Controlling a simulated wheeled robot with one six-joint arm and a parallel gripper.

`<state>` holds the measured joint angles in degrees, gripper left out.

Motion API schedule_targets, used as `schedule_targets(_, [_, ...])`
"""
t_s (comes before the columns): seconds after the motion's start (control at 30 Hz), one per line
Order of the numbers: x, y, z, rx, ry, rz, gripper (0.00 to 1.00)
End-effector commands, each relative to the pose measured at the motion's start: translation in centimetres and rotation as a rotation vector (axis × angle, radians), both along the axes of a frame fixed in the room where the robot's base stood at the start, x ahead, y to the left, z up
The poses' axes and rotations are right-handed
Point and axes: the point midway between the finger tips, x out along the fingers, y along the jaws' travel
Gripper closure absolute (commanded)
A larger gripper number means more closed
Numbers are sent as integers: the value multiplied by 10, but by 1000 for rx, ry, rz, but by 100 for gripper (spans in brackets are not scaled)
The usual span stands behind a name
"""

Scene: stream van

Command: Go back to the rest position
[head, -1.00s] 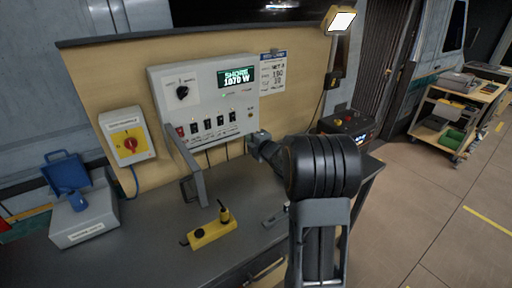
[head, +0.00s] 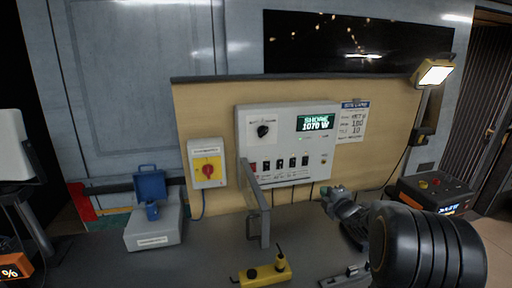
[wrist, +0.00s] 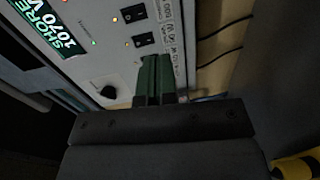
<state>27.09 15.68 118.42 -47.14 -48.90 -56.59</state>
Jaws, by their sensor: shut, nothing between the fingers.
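My gripper (head: 336,192) shows in the head view just right of and below the control panel (head: 243,130), with my dark arm at the lower right. In the wrist view my gripper's fingers (wrist: 154,75) are together, with nothing seen between them, and they point toward the panel face (wrist: 110,38). I cannot tell the exact gap between fingertips and panel. The panel's green display reads SHORE 1070 W, and a row of switches lies below it. A grey bar handle (head: 254,200) stands out from the panel's lower left.
A yellow handheld controller (head: 265,274) lies on the grey bench (head: 205,262). A yellow switch box with a red knob (head: 207,168) is on the wooden backboard. A black unit (head: 432,192) and lit lamp (head: 434,74) are right.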

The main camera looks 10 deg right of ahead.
Motion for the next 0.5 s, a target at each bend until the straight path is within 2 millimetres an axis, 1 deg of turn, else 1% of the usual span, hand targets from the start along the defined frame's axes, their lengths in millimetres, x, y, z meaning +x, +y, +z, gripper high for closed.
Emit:
schedule_targets(0.07, [-1,-10,-12,72,74,-64,100])
schedule_targets(0.13, [-7,-24,-34,177,182,-176,100])
schedule_targets(0.17, [-12,-31,-47,234,238,-240,100])
schedule_targets(0.2, [-23,-39,-61,316,309,-336,100])
schedule_targets(0.27, [-43,-46,-74,445,408,-488,100])
schedule_targets(0.3, [-59,-45,-81,533,469,-588,100])
schedule_targets(0.37, [-84,-37,-87,664,554,-736,100])
schedule_targets(0.4, [-103,-28,-89,747,607,-829,100])
schedule_targets(0.47, [-132,-8,-89,868,682,-960,100])
schedule_targets(0.5, [-152,7,-88,942,732,-1041,100])
